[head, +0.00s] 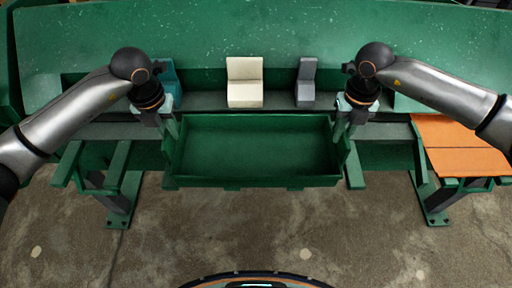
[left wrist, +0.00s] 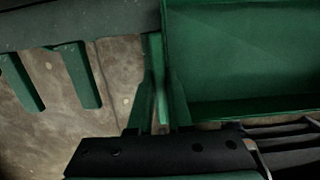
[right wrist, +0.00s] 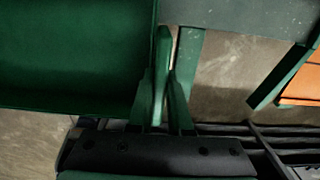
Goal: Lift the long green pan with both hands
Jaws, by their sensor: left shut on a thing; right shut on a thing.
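The long green pan (head: 255,150) is in the middle of the head view, in front of the dark bench rail. It looks roughly level and empty inside. My left gripper (head: 172,135) is shut on its left end wall; in the left wrist view the fingers (left wrist: 160,110) close on the pan's edge (left wrist: 230,108). My right gripper (head: 343,134) is shut on its right end wall; in the right wrist view the fingers (right wrist: 160,110) pinch the pan's edge, with the pan (right wrist: 75,60) to the left. I cannot tell whether the pan's underside touches a support.
Behind the pan stand a cream block (head: 245,84), a grey block (head: 306,82) and a partly hidden teal block (head: 170,76). Orange panels (head: 460,145) lie on the right stand. Green supports (head: 122,185) stand on the left. The concrete floor (head: 250,225) in front is clear.

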